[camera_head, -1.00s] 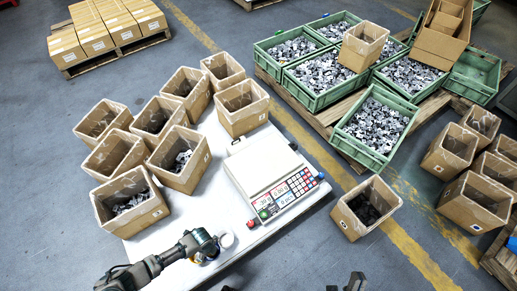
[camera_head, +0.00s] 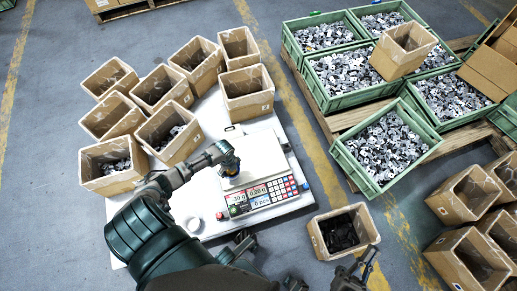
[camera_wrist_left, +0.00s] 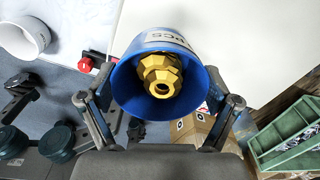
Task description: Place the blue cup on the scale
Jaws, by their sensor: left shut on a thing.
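My left gripper (camera_wrist_left: 160,105) is shut on the blue cup (camera_wrist_left: 204,88), with a finger on each side of it. The cup's mouth faces the wrist camera, and gold faceted parts (camera_wrist_left: 160,75) show inside. In the head view the left gripper (camera_head: 228,160) is at the left part of the scale's pale plate (camera_head: 258,150). The cup (camera_head: 229,171) is partly hidden there by the gripper, and I cannot tell whether it touches the plate. The scale's panel (camera_head: 262,192) has lit displays and coloured keys. My right gripper (camera_head: 360,268) looks open and empty at the lower right.
A white round cup (camera_head: 192,224) stands on the white table (camera_head: 205,112), left of the scale. Several cardboard boxes (camera_head: 160,88) cover the table's left and back. A box with dark parts (camera_head: 342,232) stands right of the table, and green crates (camera_head: 387,146) lie beyond.

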